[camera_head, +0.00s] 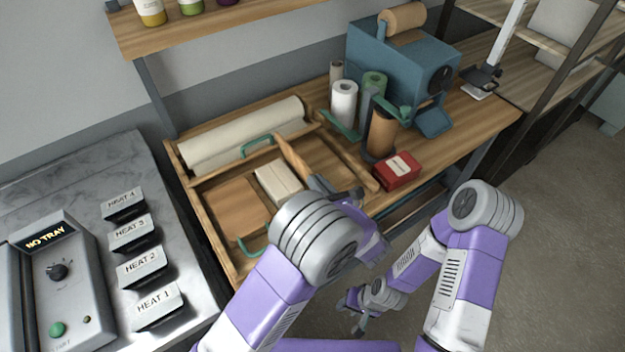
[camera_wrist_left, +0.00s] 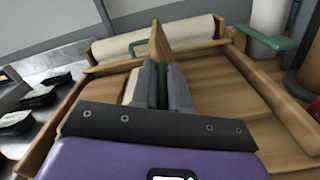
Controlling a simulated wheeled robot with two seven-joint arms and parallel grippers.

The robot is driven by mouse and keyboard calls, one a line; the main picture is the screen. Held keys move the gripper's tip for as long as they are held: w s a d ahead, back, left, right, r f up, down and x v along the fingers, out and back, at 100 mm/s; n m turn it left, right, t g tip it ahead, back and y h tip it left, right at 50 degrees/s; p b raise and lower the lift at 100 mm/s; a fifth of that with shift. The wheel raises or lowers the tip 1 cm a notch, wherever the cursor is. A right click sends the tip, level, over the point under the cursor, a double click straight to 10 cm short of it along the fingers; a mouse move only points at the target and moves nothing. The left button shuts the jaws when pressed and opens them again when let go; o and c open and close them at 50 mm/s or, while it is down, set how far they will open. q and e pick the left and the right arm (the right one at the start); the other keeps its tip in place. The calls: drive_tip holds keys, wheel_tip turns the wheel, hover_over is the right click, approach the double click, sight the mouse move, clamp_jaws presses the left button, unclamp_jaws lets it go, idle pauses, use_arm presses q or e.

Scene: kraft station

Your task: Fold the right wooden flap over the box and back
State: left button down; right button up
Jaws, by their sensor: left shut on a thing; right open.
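The right wooden flap (camera_head: 294,161) stands nearly upright, edge-on, just right of the cream box (camera_head: 278,182) in the wooden tray frame. In the left wrist view the flap (camera_wrist_left: 159,41) rises straight ahead, beyond the fingers. My left gripper (camera_head: 335,190) is shut on the flap's green handle (camera_wrist_left: 163,86); in the head view my wrist hides most of this grip. The cream box shows partly in the left wrist view (camera_wrist_left: 130,87), left of the fingers. My right gripper (camera_head: 358,312) is open and empty, low in front of the bench.
A flat wooden flap (camera_head: 238,205) lies left of the box. A white roll (camera_head: 245,135) lies at the back. Right of the frame stand a brown roll holder (camera_head: 381,135), a red box (camera_head: 397,171) and a blue machine (camera_head: 400,75). A heater panel (camera_head: 50,285) is at left.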

use_arm(q)
drive_tip(key=shift+w+d+m+p, duration=0.55)
drive_tip(key=shift+d+m+p, duration=0.1)
drive_tip(key=shift+d, duration=0.1)
drive_tip(key=shift+w+d+m+p, duration=0.5)
drive_tip(key=shift+d+m+p, duration=0.15)
drive_tip(key=shift+d, duration=0.1)
use_arm(e)
drive_tip(key=shift+r, duration=1.7)
use_arm(q)
drive_tip(key=c, duration=1.1)
unclamp_jaws()
drive_tip(key=shift+r, duration=0.1)
wheel_tip(320, 180, up, 10)
drive_tip(key=shift+f+p, duration=0.1)
drive_tip(key=shift+p, duration=0.35)
use_arm(e)
drive_tip(key=shift+r, duration=0.55)
